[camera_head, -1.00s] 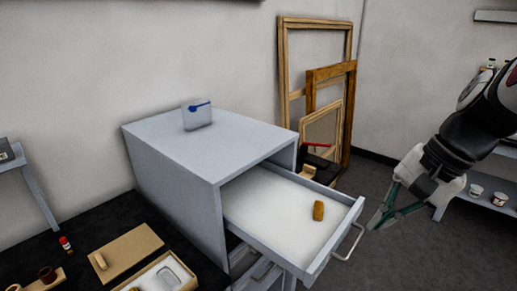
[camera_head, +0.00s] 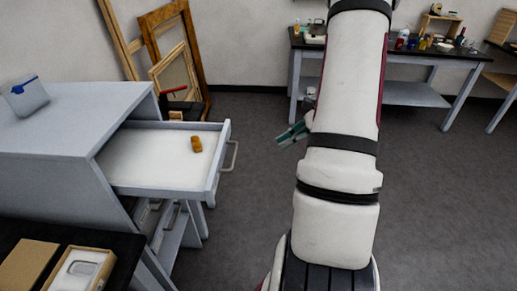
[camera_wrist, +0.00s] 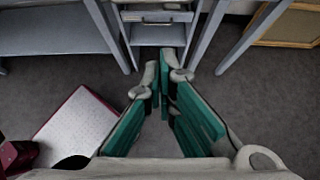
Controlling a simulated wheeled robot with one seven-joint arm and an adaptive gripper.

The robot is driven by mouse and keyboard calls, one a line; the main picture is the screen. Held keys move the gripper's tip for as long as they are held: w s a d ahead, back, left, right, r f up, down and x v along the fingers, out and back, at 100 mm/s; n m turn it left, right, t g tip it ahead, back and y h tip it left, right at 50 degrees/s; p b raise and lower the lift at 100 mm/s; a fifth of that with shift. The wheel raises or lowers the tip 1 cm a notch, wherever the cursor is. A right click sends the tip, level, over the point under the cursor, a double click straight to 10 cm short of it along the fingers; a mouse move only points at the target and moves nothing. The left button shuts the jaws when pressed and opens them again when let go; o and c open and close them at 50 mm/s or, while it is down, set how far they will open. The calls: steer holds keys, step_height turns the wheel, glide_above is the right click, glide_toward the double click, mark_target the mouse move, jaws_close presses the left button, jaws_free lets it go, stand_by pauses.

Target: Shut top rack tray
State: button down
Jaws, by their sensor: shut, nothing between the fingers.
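The top rack tray (camera_head: 165,158) is pulled out to the right from the grey cabinet (camera_head: 75,116) in the head view. A small orange-brown piece (camera_head: 196,144) lies on its white floor. The tray's bar handle (camera_head: 231,156) is on its right end. My gripper (camera_head: 281,137) is to the right of the handle, apart from it, and partly hidden behind my arm. In the wrist view my gripper (camera_wrist: 163,80) shows green fingers with tips together and nothing between them. Beyond the fingertips a rack front with a handle (camera_wrist: 157,20) shows; I cannot tell which tray it is.
Lower trays (camera_head: 160,222) sit beneath the open one. Wooden frames (camera_head: 170,50) lean on the wall behind. A workbench (camera_head: 420,92) with jars stands at the back right. A blue-marked box (camera_head: 26,97) sits on the cabinet. Floor between rack and workbench is clear.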

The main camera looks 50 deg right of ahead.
mark_target(164, 154)
steer(key=w+a+f+p, duration=0.2)
steer(key=w+a+f, duration=0.3)
steer(key=w+a, duration=0.2)
steer(key=shift+w, duration=0.9)
steer(key=shift+a+f, duration=0.1)
steer(key=w+a+b, duration=0.2)
steer(key=w+a, duration=0.3)
steer(key=w, duration=0.1)
steer(key=w+a+b, duration=0.3)
steer(key=w+a, duration=0.2)
steer(key=w, duration=0.2)
steer(key=w+a+b, duration=0.3)
steer(key=w+a, duration=0.2)
steer(key=w, duration=0.2)
steer(key=shift+w+a, duration=0.2)
steer(key=shift+a, duration=0.2)
steer(key=shift+w+a+b, duration=0.5)
steer(key=shift+w+a, duration=0.1)
steer(key=shift+w, duration=0.15)
